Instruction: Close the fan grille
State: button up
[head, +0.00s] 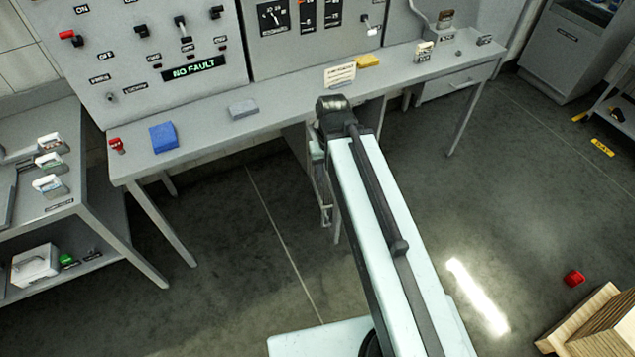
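No fan grille can be made out in the head view. My arm reaches up from the bottom right to an elbow in front of the grey bench, and its forearm hangs down from there. My gripper (326,216) is at the low end of the forearm, in front of the bench's underside and above the dark floor. It is small and seen nearly edge-on, so its opening cannot be judged. Nothing can be made out between its fingers.
The bench (280,118) carries a blue block (164,137), a grey block (242,109) and a yellow block (368,61). Control panels (150,45) rise behind it. A shelf table (88,165) stands left. A red block (574,278) and wooden crate (590,325) are lower right; floor between is clear.

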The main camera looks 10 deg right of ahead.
aim_at(324, 192)
jog(key=z, duration=0.1)
jog(key=i, duration=1)
jog(key=u, duration=0.1)
jog(key=k, duration=1.6)
jog(key=u, duration=1.65)
jog(key=i, duration=1)
jog(key=z, duration=0.05)
